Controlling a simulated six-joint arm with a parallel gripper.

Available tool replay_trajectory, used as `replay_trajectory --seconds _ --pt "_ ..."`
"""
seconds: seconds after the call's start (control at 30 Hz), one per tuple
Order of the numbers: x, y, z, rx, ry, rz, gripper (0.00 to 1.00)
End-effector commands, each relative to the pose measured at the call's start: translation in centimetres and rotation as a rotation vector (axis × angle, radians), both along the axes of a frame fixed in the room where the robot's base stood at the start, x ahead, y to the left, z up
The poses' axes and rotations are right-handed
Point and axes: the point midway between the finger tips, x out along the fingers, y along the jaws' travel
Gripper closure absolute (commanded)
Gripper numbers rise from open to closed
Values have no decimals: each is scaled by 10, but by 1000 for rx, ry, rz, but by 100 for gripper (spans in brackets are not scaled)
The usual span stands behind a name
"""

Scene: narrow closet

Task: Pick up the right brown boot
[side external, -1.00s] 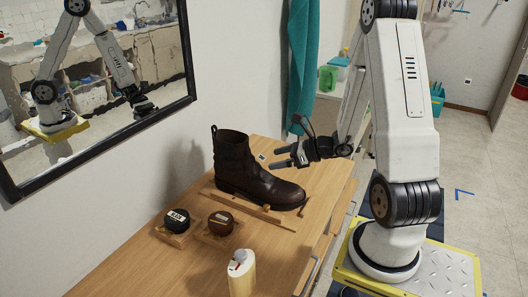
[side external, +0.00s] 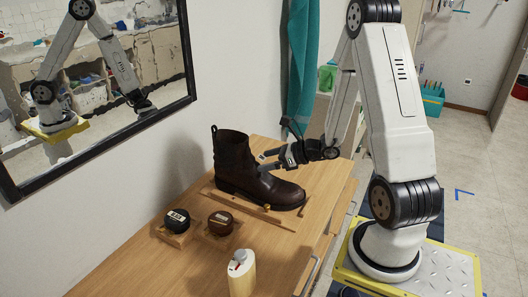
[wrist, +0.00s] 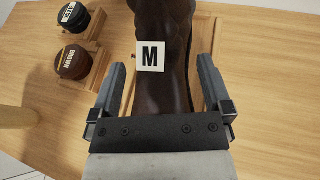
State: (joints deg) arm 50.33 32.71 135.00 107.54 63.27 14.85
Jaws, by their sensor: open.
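One dark brown boot (side external: 240,168) stands upright on a low wooden stand on the table, its toe pointing right in the side view. The same boot (wrist: 170,95) fills the middle of the wrist view, with a white "M" label (wrist: 150,55) in front of its shaft. My gripper (side external: 267,160) is just above and beside the boot's instep in the side view. In the wrist view my open gripper (wrist: 160,78) has one finger on each side of the boot, with gaps visible. Whether the fingertips touch it, I cannot tell. No second boot is in view.
Two round tins, one black (side external: 177,217) and one brown (side external: 221,222), sit on small wooden holders. The wall and mirror (side external: 100,90) bound the table's left side. A teal towel (side external: 302,65) hangs behind.

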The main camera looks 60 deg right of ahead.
Motion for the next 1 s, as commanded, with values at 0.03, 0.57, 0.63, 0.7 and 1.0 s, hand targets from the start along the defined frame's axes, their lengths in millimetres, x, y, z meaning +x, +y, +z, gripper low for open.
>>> replay_trajectory --seconds 0.03,0.57,0.63,0.7,1.0 --pt "4 2 -2 0 1 4 0" --pt "40 12 -17 -1 1 1 0" --pt "40 11 -17 -1 1 1 0" --pt "39 11 -17 -1 1 1 0" --pt "39 11 -17 -1 1 1 3"
